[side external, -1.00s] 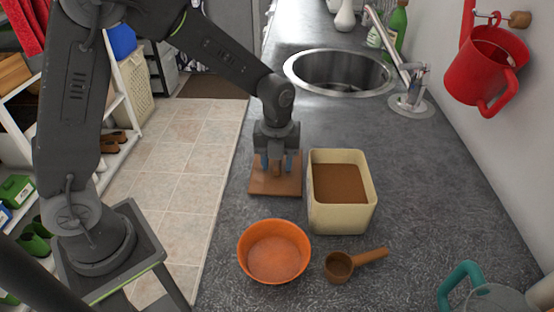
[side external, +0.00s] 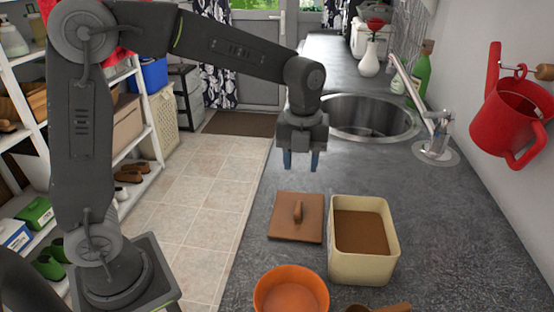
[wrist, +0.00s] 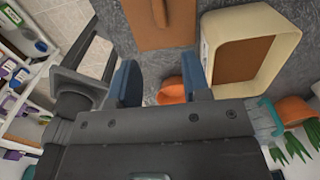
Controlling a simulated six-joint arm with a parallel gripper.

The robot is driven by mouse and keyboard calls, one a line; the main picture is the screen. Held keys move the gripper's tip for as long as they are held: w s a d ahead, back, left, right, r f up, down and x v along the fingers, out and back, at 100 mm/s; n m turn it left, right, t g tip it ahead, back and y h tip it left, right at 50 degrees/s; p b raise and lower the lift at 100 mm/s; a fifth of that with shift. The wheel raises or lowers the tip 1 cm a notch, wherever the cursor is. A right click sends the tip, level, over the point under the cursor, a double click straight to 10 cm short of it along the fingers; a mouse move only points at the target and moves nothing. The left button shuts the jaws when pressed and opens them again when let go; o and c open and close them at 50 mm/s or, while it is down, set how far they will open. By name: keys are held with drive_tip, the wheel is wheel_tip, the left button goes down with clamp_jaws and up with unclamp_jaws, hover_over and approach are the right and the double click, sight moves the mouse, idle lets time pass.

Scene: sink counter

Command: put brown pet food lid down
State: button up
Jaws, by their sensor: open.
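The brown lid (side external: 284,226) lies flat on the grey counter, with its upright handle (side external: 298,211) in the middle. It also shows at the top of the wrist view (wrist: 152,25). My gripper (side external: 301,162) is open and empty, raised above the counter beyond the lid and clear of it. Its blue fingers stand apart in the wrist view (wrist: 162,82). The cream pet food box (side external: 362,268) stands just right of the lid, uncovered, with brown food (side external: 361,232) inside.
An orange bowl (side external: 291,292) and a brown scoop (side external: 380,308) are at the near edge of the side view. The steel sink (side external: 368,117) and tap (side external: 424,105) lie behind. A red watering can (side external: 514,110) hangs on the right wall. The counter between lid and sink is clear.

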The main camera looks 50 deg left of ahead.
drive_tip(key=s+a+r+n+t, duration=0.1)
drive_tip(key=s+r+n+t, duration=0.1)
drive_tip(key=s+n, duration=0.7)
drive_tip(key=s+a+r+n+t, duration=0.2)
drive_tip(key=s+n, duration=0.7)
drive_tip(key=n, duration=0.9)
drive_tip(key=shift+s+t, duration=0.3)
drive_tip(key=shift+t, duration=0.5)
